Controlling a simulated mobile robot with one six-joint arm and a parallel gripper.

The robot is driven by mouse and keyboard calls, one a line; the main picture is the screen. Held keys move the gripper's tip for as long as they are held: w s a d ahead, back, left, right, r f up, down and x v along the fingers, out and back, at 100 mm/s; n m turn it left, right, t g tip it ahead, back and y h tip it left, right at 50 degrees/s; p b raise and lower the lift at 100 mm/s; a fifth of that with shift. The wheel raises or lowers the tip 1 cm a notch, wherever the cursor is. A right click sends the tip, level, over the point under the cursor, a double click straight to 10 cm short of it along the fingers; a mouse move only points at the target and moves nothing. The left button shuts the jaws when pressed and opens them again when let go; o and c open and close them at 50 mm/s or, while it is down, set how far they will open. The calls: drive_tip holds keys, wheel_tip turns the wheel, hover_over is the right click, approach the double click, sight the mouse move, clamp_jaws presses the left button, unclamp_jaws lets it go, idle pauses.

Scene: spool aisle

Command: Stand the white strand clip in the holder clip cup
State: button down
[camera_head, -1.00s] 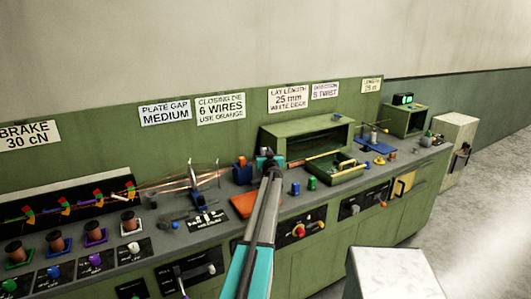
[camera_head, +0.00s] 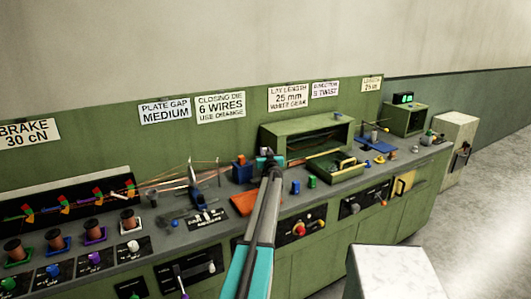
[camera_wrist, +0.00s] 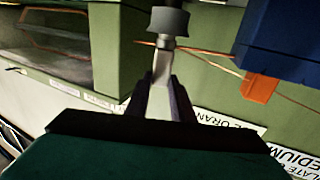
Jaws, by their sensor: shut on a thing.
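My gripper (camera_head: 270,162) is over the bench in the head view, in front of the open green housing and just right of the blue block. In the wrist view my gripper's dark fingers (camera_wrist: 163,98) are shut on a pale, narrow piece, which looks like the white strand clip (camera_wrist: 162,66). A dark grey round part (camera_wrist: 170,21) shows at its far end; I cannot tell whether it belongs to the clip or is something beyond it. In the head view the held piece is too small to make out. I cannot identify the holder clip cup.
The blue block (camera_head: 241,172) and an orange pad (camera_head: 244,205) are left of my gripper. Blue (camera_head: 296,187) and green (camera_head: 311,182) small parts stand to the right, before a green tray (camera_head: 344,176). The green housing (camera_head: 305,130) is behind. Thin copper-coloured wires (camera_head: 165,182) run to the left.

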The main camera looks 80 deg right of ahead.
drive_tip(key=c, duration=1.5)
unclamp_jaws()
drive_tip(key=shift+o, duration=0.2)
drive_tip(key=shift+a, duration=0.2)
drive_tip(key=b+v, duration=0.1)
drive_tip(key=v, duration=1.2)
drive_tip(key=shift+a, duration=0.2)
drive_tip(key=shift+s, duration=0.1)
